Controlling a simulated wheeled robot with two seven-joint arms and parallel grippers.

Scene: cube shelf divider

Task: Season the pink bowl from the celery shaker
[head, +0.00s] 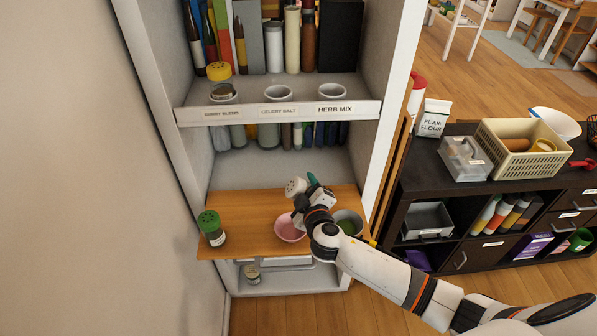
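The pink bowl (289,232) sits on the wooden board, partly hidden by my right arm. My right gripper (307,192) is above and just right of the bowl. It appears shut on a shaker with a pale, holed cap (295,186), which is tilted with its cap to the upper left. The shaker's label is hidden, so its contents cannot be read. On the upper shelf, the round holder (278,93) above the "CELERY SALT" label (279,110) is empty. My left gripper is not in view.
A green-capped shaker (211,228) stands at the board's left. A grey bowl (348,222) with green contents is right of the pink bowl. A yellow-capped shaker (220,78) stands above "CURRY BLEND". A small jar (252,273) is below the board. Cabinet walls flank the board.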

